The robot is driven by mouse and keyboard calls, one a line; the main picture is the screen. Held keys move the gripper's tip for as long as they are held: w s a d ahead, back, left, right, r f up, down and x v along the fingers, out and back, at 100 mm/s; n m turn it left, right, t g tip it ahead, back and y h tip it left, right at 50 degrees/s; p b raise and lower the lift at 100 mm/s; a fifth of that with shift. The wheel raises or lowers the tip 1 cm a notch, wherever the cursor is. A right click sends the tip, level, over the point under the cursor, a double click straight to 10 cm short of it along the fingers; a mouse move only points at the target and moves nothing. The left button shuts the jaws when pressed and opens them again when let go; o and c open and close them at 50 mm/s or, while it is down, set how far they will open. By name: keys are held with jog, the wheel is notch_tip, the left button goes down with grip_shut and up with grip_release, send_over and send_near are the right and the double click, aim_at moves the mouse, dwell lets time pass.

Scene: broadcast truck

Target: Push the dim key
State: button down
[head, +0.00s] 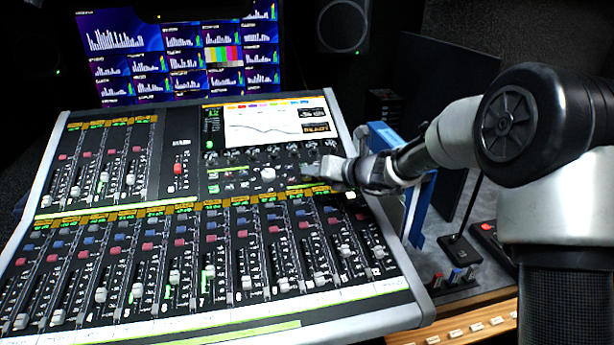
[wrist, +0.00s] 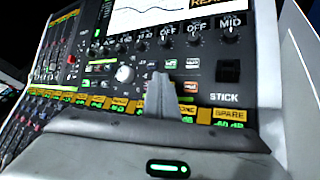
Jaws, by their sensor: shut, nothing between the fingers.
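The mixing console (head: 352,290) fills the middle of the head view, and its upper right part fills the wrist view (wrist: 255,90). Small lit keys (wrist: 191,88) sit in rows below its knobs. I cannot read which one is the dim key. My gripper (head: 318,170) is shut and empty over the right side of the console, below its screen. In the wrist view its closed fingers (wrist: 160,92) point at the key rows and hide part of them. I cannot tell whether the tips touch the panel.
A large white knob (wrist: 125,74) is left of the fingers, and a black switch (wrist: 229,71) marked STICK is right. Rows of faders (head: 180,275) fill the front. A blue frame (head: 421,212) and a desk microphone (head: 460,249) stand right of the console.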

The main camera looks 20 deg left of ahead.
jog(key=shift+s+r, duration=0.1)
jog(key=shift+r, duration=0.2)
jog(key=r+p, duration=0.1)
jog(key=s+d+r+p, duration=0.1)
jog(key=r, duration=0.1)
jog(key=s+r+p, duration=0.1)
jog(key=r, duration=0.1)
jog(key=shift+d+r+p, duration=0.15)
jog(key=shift+p, duration=0.2)
dwell(0.4)
jog(key=s+d+r+n+g+h, duration=0.1)
jog(key=s+d+r+n+h, duration=0.1)
jog(key=s+d+r+n, duration=0.35)
jog(key=s+d+r+n+g+h, duration=0.1)
jog(key=s+d+r+n, duration=0.2)
jog(key=s+d+n, duration=0.6)
jog(key=s+d+f+n+h, duration=0.1)
jog(key=s+d+n+h, duration=0.7)
jog(key=s+d+n, duration=1.05)
notch_tip(320, 180, up, 20)
jog(key=d+m+p, duration=0.2)
jog(key=p, duration=1.9)
jog(key=shift+d+r+m+t, duration=0.2)
jog(key=shift+d+m+t, duration=0.1)
jog(key=shift+d+t, duration=0.1)
